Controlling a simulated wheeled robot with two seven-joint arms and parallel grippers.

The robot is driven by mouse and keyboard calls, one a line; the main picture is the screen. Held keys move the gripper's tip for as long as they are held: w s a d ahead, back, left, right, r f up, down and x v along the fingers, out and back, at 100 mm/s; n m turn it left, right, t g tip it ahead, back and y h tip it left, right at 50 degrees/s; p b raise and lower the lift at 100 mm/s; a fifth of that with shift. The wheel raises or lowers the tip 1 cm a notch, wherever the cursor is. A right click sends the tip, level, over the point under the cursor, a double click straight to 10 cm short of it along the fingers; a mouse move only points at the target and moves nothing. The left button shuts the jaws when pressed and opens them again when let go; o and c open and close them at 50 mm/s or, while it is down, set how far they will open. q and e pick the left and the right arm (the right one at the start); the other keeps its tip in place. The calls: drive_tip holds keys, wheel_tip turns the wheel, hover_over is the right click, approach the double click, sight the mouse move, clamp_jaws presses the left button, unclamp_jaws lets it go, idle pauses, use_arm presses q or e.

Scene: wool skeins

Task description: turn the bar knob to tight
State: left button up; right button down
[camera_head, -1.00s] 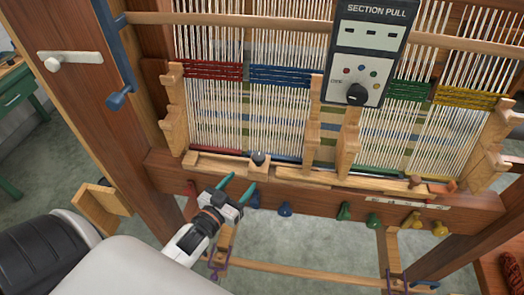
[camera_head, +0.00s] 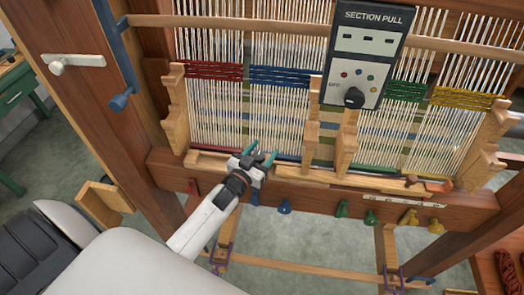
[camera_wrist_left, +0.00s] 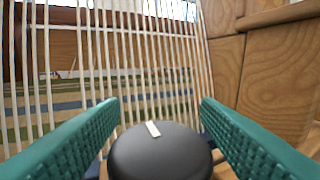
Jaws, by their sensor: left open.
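The bar knob (camera_wrist_left: 160,155) is a round black knob with a short white pointer line on top. In the left wrist view it sits low in the middle, between the two green fingers, and the line leans slightly to the upper left. My left gripper (camera_head: 262,150) is open, with its fingers on either side of the knob; a gap shows beside the knob at the right, and contact at the left is unclear. In the head view my gripper mostly hides the knob on the loom's front bar. My right gripper is not in view. No "tight" label is readable.
The section pull panel (camera_head: 366,55) with its own black knob (camera_head: 354,97) hangs to the right. White warp threads (camera_head: 215,120) rise just behind the knob. Notched wooden posts (camera_head: 345,140) stand along the bar. Coloured pegs (camera_head: 371,218) line the beam below.

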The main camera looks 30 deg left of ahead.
use_arm(q)
drive_tip(key=c, duration=1)
